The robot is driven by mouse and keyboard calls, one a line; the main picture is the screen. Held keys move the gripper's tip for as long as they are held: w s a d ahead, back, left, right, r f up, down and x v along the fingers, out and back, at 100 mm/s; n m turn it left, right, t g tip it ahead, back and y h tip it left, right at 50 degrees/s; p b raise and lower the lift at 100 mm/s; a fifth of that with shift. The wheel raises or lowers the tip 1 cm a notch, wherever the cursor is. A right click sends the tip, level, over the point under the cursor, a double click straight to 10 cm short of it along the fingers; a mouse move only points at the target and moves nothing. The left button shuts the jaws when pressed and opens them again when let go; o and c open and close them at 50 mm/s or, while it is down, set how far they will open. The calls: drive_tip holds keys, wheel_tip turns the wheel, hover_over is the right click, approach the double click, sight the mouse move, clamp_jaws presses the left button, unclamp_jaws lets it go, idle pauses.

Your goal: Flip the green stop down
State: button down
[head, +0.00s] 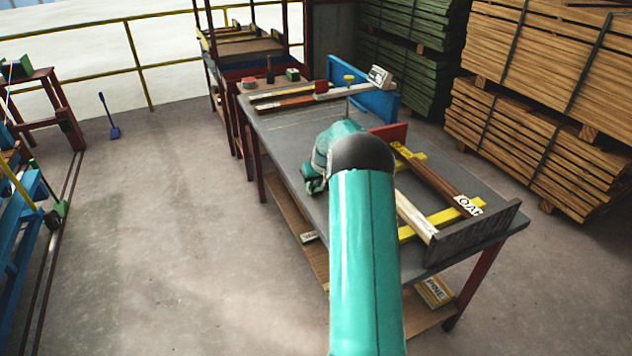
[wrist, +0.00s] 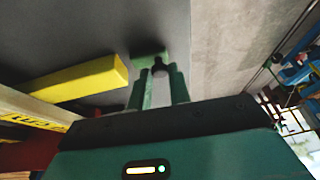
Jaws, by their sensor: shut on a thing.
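The green stop (wrist: 149,57) shows in the wrist view at the fingertips, a small green piece against the grey bench top. My gripper (wrist: 160,78) is closed on it, with its fingers covering part of the piece. Whether the stop is up or down is hard to tell. In the head view my teal arm reaches over the grey bench (head: 285,142) to its near-left edge. The arm hides the fingers and the stop there.
Yellow rails (head: 440,222) on the bench carry boards, one labelled OAK (head: 440,182). A yellow bar (wrist: 85,80) lies left of my fingers in the wrist view. A dark end plate (head: 472,234), a red block (head: 390,132) and a blue panel (head: 375,101) stand on the bench.

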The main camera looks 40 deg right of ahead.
drive_tip(key=shift+a+f+h, duration=0.1)
drive_tip(key=shift+a+h, duration=0.1)
drive_tip(key=shift+h, duration=0.1)
drive_tip(key=c, duration=1.3)
unclamp_jaws()
drive_tip(key=v, duration=1.3)
drive_tip(key=shift+r, duration=0.45)
drive_tip(key=shift+w+a, duration=0.1)
